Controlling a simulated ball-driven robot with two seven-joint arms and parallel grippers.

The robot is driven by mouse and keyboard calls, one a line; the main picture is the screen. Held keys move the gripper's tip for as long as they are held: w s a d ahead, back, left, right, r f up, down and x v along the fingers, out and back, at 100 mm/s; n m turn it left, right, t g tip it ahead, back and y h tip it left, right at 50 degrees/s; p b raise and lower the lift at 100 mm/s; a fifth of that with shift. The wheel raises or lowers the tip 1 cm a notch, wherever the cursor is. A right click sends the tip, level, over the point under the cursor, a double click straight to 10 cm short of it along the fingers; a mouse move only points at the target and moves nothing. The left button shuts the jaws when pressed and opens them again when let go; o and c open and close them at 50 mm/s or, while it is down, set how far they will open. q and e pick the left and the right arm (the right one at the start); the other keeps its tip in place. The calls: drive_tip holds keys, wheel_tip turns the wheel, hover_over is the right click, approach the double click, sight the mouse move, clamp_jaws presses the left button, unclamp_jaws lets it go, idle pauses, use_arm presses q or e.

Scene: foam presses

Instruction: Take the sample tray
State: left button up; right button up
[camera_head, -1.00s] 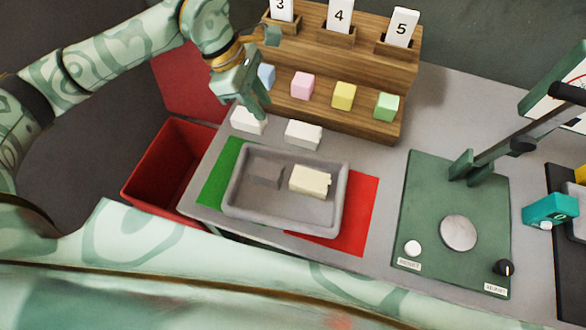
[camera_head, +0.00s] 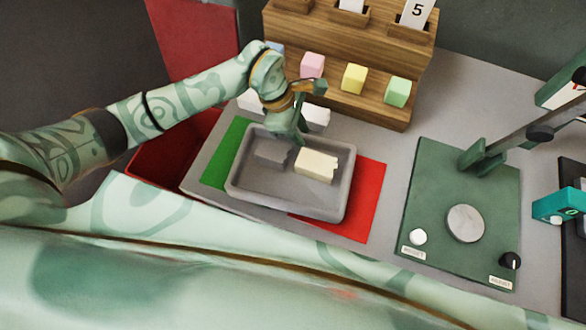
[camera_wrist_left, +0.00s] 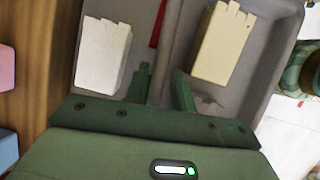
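The grey sample tray (camera_head: 232,187) lies on the table across a green patch and a red patch. A cream foam block (camera_head: 317,165) and a dark grey block (camera_head: 271,152) lie in it. My left gripper (camera_head: 300,138) is at the tray's far rim, pointing down. In the left wrist view its fingers (camera_wrist_left: 162,88) are apart, with the tray's wall (camera_wrist_left: 170,42) running between their lines. I cannot tell how deep the fingers reach. The cream block (camera_wrist_left: 221,45) is to the right of the wall there, a white block (camera_wrist_left: 103,52) to the left. My right gripper is not in view.
Behind the tray is a wooden stepped rack (camera_head: 375,103) with coloured blocks and number cards. White blocks (camera_head: 318,116) sit between rack and tray, partly hidden by my arm. A green press (camera_head: 437,185) stands right. A red bin (camera_head: 150,168) is left.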

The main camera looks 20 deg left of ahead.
use_arm(q)
drive_tip(key=shift+f, duration=0.1)
drive_tip(key=shift+c, duration=0.3)
clamp_jaws()
